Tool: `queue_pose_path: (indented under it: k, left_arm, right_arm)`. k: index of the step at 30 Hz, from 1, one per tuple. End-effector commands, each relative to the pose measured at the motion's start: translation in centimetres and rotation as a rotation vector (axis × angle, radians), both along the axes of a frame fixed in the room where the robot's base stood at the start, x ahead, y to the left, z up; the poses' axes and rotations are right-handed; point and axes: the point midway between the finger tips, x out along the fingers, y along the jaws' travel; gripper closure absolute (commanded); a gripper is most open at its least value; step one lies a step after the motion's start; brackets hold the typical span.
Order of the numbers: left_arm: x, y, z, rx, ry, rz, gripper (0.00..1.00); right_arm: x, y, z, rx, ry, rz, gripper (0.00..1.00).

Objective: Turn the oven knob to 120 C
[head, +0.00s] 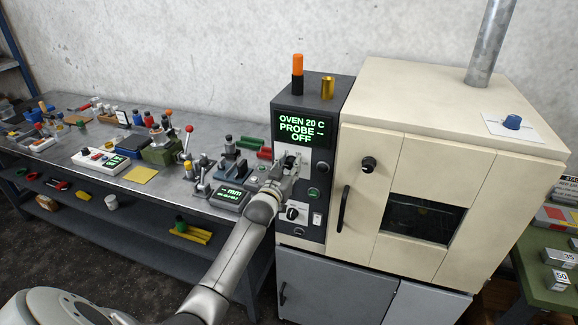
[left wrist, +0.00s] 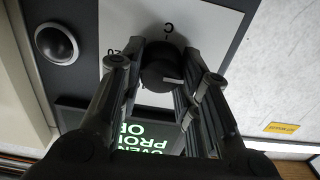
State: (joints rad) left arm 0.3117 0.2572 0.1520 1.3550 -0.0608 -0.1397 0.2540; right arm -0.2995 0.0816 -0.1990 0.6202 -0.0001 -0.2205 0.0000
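The oven (head: 385,120) is a cream cabinet with a dark control panel at its left. Its display (head: 301,130) reads "OVEN 20 C", "PROBE —" and "OFF" in green. My left gripper (head: 290,168) is at the panel, just below the display, and covers most of the knob there in the head view. In the left wrist view, the black round knob (left wrist: 163,68) sits on a white scale plate (left wrist: 205,30). My open left gripper (left wrist: 165,75) has its fingers on both sides of the knob; I cannot tell whether they touch it. My right gripper is in no view.
A second black knob (head: 293,213) sits lower on the panel. The oven door has a black handle (head: 343,208). A workbench (head: 75,162) crowded with tools stands at the left, and a green table (head: 540,270) at the right.

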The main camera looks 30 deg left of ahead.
Motion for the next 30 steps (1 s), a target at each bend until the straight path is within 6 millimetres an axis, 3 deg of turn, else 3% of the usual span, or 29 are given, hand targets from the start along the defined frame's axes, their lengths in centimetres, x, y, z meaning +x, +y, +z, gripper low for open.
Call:
queue_pose_path:
  k: [3,14,30]
  left_arm:
    - [0.0,0.0,0.0,0.000,0.000,0.000,0.93]
    - [0.0,-0.1,-0.1,0.066,0.016,-0.001,0.93]
    - [0.0,-0.2,-0.2,0.506,0.122,-0.001,0.93]
  right_arm:
    - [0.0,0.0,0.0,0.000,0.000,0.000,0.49]
    - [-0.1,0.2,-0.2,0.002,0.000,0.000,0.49]
    - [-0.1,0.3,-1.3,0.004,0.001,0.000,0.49]
